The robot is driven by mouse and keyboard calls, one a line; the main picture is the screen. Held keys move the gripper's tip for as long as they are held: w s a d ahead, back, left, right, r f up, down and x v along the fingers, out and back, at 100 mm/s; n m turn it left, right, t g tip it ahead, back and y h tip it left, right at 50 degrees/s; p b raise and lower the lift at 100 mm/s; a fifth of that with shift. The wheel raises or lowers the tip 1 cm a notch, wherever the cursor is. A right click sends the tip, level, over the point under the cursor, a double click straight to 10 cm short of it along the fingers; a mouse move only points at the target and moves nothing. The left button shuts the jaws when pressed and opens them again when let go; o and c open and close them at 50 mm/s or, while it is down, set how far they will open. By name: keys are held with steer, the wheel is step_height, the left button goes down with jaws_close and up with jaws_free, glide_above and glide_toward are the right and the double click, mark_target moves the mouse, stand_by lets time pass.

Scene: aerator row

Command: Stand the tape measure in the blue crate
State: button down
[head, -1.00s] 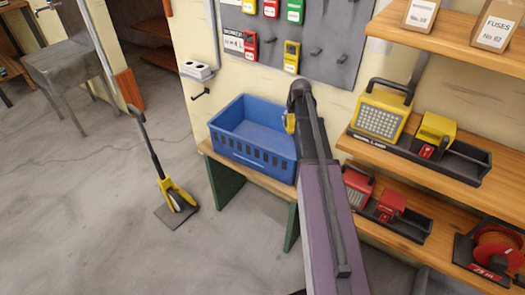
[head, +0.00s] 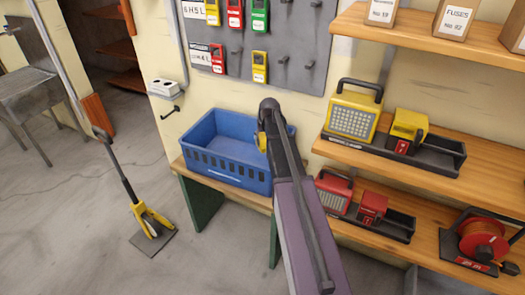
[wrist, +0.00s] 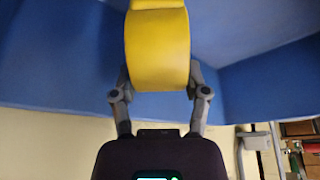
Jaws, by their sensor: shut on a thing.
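The yellow tape measure (head: 262,142) shows at the right end of the blue crate (head: 215,168), partly hidden by my arm. In the wrist view the tape measure (wrist: 158,50) is a rounded yellow body between the two grey fingers of my gripper (wrist: 160,82), which is shut on it. Blue crate walls (wrist: 60,70) fill the background behind it. In the head view my gripper (head: 264,128) is largely hidden behind the arm. I cannot tell whether the tape measure touches the crate. The visible part of the crate's inside looks empty.
The crate stands on a wooden bench (head: 190,172) with green legs. A tool board (head: 300,45) hangs behind. A yellow-footed pole tool (head: 150,222) stands on the floor at left.

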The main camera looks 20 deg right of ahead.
steer(key=shift+f+b, duration=0.7)
steer(key=shift+f, duration=0.4)
steer(key=shift+f+b, duration=1.85)
steer(key=shift+b, duration=0.05)
steer(key=shift+f, duration=0.15)
steer(key=shift+c, duration=0.4)
jaws_free()
steer(key=shift+r, duration=0.25)
steer(key=p+v, duration=1.1)
steer(key=v, duration=0.1)
